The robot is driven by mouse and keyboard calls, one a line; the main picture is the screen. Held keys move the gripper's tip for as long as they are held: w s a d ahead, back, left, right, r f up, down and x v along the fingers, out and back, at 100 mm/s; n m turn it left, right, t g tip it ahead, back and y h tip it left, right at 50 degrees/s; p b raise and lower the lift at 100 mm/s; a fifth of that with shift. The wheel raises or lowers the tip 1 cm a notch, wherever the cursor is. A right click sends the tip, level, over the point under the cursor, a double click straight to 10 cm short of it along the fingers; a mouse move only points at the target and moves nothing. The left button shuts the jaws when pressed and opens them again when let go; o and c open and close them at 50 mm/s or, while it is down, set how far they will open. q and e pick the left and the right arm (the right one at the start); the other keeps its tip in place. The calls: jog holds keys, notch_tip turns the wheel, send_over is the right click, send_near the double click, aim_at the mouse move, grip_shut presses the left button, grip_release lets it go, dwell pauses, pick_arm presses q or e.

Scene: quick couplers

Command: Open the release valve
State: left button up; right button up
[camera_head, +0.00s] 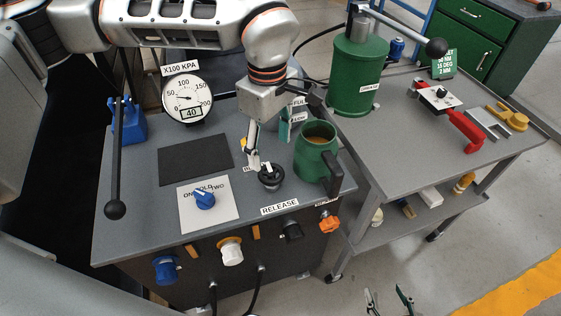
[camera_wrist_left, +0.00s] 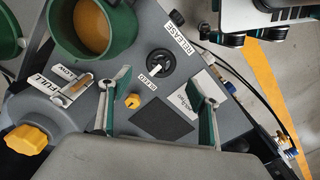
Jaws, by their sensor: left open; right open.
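The release valve (camera_head: 270,178) is a round black knob on the grey bench top, behind the RELEASE label (camera_head: 279,206). In the left wrist view the release valve (camera_wrist_left: 160,64) has a white pointer bar across it. My left gripper (camera_head: 253,160) points down just behind and left of the knob, apart from it as far as I can tell. In the left wrist view its fingers (camera_wrist_left: 160,84) are spread, with nothing between them, and the knob lies beyond the tips. My right gripper (camera_head: 390,300) shows only its open, empty fingertips at the bottom edge, above the floor.
A green mug (camera_head: 316,150) stands close right of the valve. A yellow bleed knob (camera_wrist_left: 132,101) is nearby. A blue selector (camera_head: 204,199) on a white plate, a pressure gauge (camera_head: 187,98) and a black lever (camera_head: 116,170) are left. The dark mat (camera_head: 195,158) is clear.

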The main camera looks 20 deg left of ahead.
aim_at(271, 172)
pick_arm(q)
notch_tip(271, 172, down, 7)
jog(key=shift+s+f, duration=0.1)
jog(key=shift+f, duration=0.05)
dwell(0.4)
jog(key=c, duration=1.1)
